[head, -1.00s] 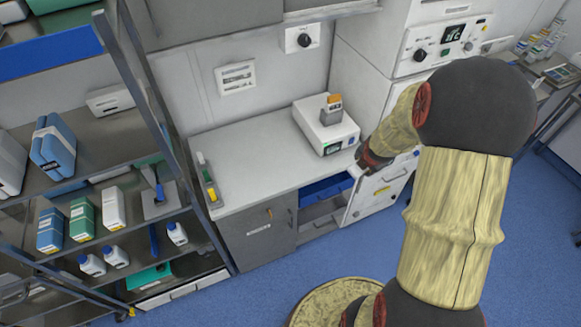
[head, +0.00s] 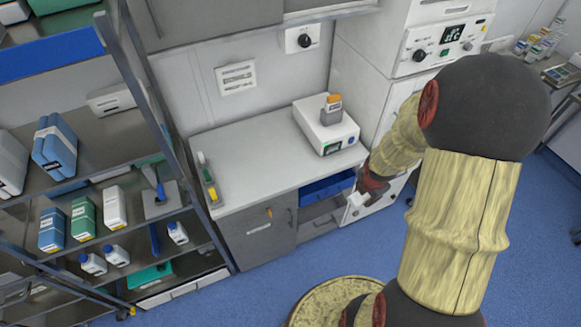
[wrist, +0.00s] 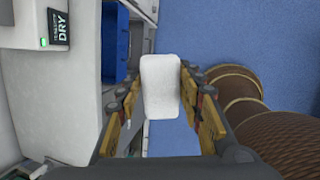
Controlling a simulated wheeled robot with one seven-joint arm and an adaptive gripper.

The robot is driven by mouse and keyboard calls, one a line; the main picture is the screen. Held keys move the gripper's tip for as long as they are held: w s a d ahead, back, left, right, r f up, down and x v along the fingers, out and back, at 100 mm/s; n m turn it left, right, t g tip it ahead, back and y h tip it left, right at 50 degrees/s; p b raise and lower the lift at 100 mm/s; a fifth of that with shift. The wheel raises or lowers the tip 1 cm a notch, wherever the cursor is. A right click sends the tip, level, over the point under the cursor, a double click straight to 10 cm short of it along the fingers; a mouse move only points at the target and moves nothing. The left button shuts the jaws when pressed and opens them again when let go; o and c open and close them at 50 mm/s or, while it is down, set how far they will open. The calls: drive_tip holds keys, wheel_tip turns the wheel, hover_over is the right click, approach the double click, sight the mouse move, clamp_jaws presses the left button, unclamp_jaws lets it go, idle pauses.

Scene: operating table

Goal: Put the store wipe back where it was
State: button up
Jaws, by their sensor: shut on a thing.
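A white, rounded block, which I take to be the store wipe (wrist: 160,86), is between the two fingers of my gripper (wrist: 160,100) in the wrist view. The fingers are shut on its sides. In the head view my gripper (head: 366,190) is low in front of the counter's right end, beside the open cabinet bay with a blue bin (head: 326,188). The white wipe (head: 356,201) shows small below the gripper there. The blue bin (wrist: 115,40) is left of the held wipe in the wrist view.
The counter (head: 250,165) carries a white device (head: 325,130) at its right end. A shelf rack (head: 110,140) with bottles and boxes stands at the left. A tall white cabinet (head: 360,85) is behind my arm. The blue floor (head: 270,265) in front is clear.

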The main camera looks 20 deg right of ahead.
drive_tip(key=s+a+f+m+g+y, duration=0.1)
drive_tip(key=s+a+f+g+y, duration=0.1)
drive_tip(key=s+a, duration=0.4)
drive_tip(key=s+g, duration=0.1)
drive_tip(key=s, duration=0.2)
drive_tip(key=shift+s+a+f+y, duration=0.2)
drive_tip(key=shift+s+a+y, duration=0.1)
drive_tip(key=shift+s+a, duration=0.05)
